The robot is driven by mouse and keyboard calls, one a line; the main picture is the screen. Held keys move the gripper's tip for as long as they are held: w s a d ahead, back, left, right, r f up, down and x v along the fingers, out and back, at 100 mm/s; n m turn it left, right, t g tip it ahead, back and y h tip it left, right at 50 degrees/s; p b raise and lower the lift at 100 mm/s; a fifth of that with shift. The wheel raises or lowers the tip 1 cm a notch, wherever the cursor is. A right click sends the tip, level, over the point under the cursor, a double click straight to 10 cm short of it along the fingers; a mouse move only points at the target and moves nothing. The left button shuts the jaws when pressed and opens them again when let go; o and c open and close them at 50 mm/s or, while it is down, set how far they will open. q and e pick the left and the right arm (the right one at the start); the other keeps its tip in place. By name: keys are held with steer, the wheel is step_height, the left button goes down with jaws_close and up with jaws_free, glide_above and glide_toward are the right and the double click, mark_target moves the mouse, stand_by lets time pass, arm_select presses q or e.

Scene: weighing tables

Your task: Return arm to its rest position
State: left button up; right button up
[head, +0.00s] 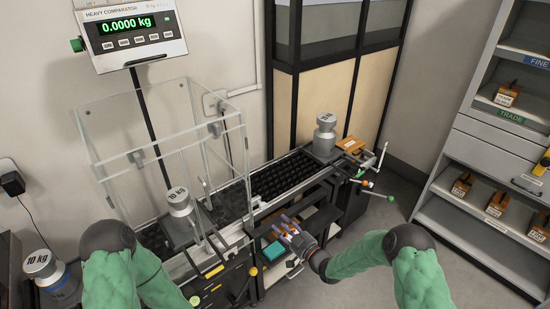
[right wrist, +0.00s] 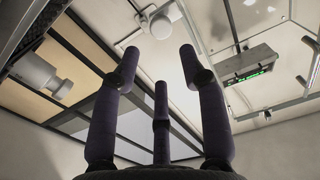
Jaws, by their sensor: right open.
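My right arm (head: 360,258) reaches in from the lower right of the head view. My right gripper (head: 284,226) is in front of the conveyor's right half, by the open shelf under it. Its purple fingers are spread apart. In the right wrist view the gripper (right wrist: 158,58) points upward, with nothing between its fingers. My left arm (head: 140,275) shows at the lower left of the head view; its gripper is out of view.
A 10 kg weight (head: 180,203) stands inside the clear enclosure (head: 115,125). Another weight (head: 325,137) stands at the roller conveyor's (head: 283,180) right end, beside handled levers (head: 372,184). A third weight (head: 42,270) is far left. The display (head: 128,27) reads 0.0000 kg. Shelves (head: 490,155) stand right.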

steer(key=s+d+f+m+g+h, duration=0.3)
steer(key=s+f+m+g+h, duration=0.25)
steer(key=s+f, duration=0.8)
steer(key=s+f+m+g, duration=0.2)
steer(key=s+f+g, duration=0.1)
steer(key=s, duration=0.8)
steer(key=s+f+m+g+h, duration=0.1)
steer(key=s+g, duration=0.4)
steer(key=s, duration=0.6)
step_height(320, 180, down, 2)
steer(key=shift+s+m+g, duration=0.25)
steer(key=shift+m+g, duration=0.1)
steer(key=shift+m, duration=0.2)
